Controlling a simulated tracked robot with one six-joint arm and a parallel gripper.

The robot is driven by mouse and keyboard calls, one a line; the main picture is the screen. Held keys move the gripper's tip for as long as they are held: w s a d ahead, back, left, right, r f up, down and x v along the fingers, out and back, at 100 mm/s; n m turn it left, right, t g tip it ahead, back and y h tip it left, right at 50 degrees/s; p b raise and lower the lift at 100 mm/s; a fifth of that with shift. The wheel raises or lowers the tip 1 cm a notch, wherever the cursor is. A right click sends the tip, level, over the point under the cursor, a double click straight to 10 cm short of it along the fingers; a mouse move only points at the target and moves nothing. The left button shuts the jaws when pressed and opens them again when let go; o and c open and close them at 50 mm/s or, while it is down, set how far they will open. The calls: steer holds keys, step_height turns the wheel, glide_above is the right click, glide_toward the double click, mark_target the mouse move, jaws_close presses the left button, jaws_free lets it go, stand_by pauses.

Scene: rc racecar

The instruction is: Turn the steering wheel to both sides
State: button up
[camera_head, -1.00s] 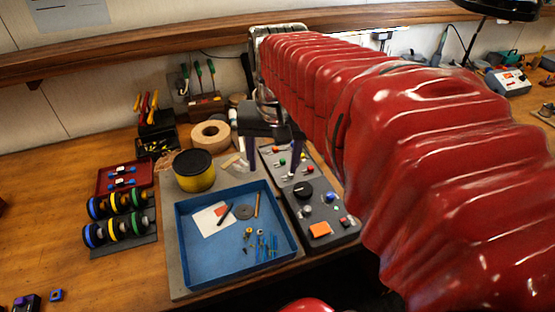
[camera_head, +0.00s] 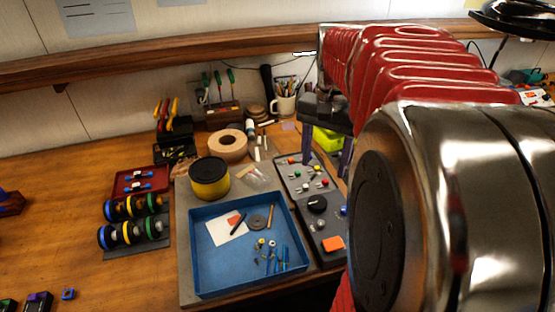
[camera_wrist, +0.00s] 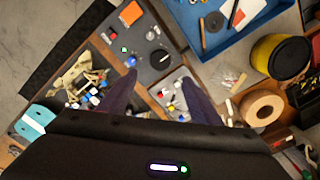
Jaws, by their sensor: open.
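I see no clearly recognisable steering wheel; a round black knob (camera_head: 317,204) sits on the dark grey control box (camera_head: 322,222), right of the blue tray. The knob also shows in the wrist view (camera_wrist: 160,58), just beyond my fingertips. My gripper (camera_head: 326,160) is open, its two dark fingers apart and pointing down over the far part of the control panels. In the wrist view my gripper (camera_wrist: 161,78) has nothing between its fingers. My red and metal arm hides the right part of the bench.
The blue tray (camera_head: 205,286) holds small parts. A yellow tin (camera_head: 210,182) and a tape roll (camera_head: 228,145) stand behind it. Wheels (camera_head: 132,222) stand at left. A mug (camera_head: 284,104) is at the back. The wooden bench at far left is mostly clear.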

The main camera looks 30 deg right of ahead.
mark_target(318, 202)
step_height(318, 202, down, 13)
steer(key=shift+f, duration=0.1)
stand_by(0.5)
steer(key=shift+c, duration=0.5)
